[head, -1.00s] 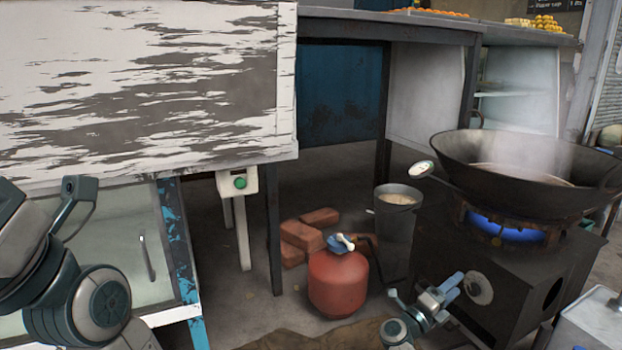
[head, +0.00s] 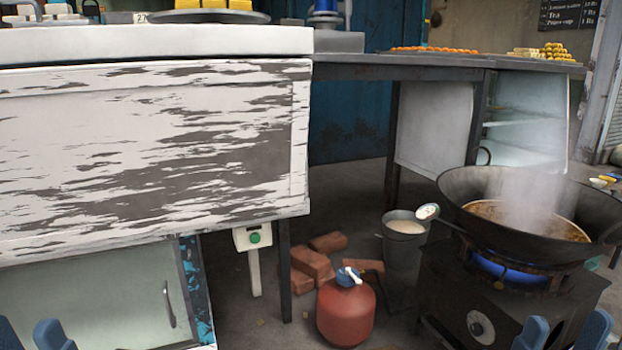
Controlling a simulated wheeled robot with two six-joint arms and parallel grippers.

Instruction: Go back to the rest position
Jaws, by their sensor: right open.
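My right gripper (head: 562,330) shows at the bottom right edge as two blue fingertips held apart, open and empty. It is in front of the black stove block (head: 440,290). My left gripper (head: 30,338) shows at the bottom left corner as two blue fingertips with a gap between them, in front of the glass cabinet. The rest of both grippers is cut off by the frame.
A white peeling counter (head: 150,160) fills the left side. A red gas cylinder (head: 346,315), bricks (head: 312,262) and a grey bucket (head: 403,258) stand on the floor between counter and stove. A ladle (head: 428,212) rests at the wok's left. A table with food is behind.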

